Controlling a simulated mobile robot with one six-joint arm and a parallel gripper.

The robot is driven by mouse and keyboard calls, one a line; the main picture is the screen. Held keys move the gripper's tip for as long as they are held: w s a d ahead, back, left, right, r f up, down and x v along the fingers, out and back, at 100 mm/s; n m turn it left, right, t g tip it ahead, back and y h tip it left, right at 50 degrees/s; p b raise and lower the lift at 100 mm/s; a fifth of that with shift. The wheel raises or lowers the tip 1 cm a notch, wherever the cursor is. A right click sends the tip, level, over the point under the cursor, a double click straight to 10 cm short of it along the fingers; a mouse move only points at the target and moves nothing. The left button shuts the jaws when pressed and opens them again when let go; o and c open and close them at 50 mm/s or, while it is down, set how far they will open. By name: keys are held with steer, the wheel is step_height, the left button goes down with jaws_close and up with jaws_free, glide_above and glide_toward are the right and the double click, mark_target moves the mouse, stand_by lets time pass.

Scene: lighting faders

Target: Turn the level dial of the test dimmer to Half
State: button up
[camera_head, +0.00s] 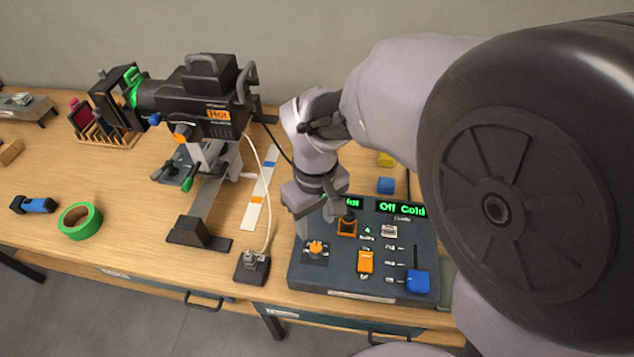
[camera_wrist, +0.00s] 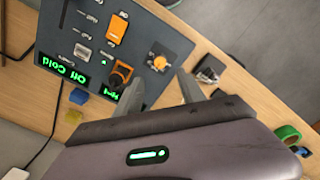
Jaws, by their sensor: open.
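The test dimmer appears to be the dark console (camera_head: 340,283), which also shows in the wrist view (camera_wrist: 143,45). My gripper (camera_head: 322,217) is open and empty above the console's left part, apart from the dial. Its two fingers show in the wrist view (camera_wrist: 158,86).
A second display (camera_head: 402,209) reads "Off Cold". A spotlight (camera_head: 205,105) stands at back left. A plug box (camera_head: 252,266) with a cable lies left of the console.

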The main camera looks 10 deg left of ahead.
step_height(320, 180, up, 7)
steer(key=p, duration=0.1)
steer(key=shift+r+p, duration=0.2)
steer(key=shift+p, duration=0.2)
steer(key=s+d+m+t+y+b, duration=0.1)
steer(key=s+d+m+t+b, duration=0.2)
steer(key=s+d+m+b, duration=0.1)
steer(key=s+d+m+t+y+b, duration=0.1)
steer(key=s+d+m+b, duration=0.3)
steer(key=d+m, duration=0.5)
steer(key=shift+s+d+t+b, duration=0.3)
steer(key=shift+s+d+t, duration=0.65)
steer(key=shift+d, duration=0.2)
steer(key=shift+r, duration=0.1)
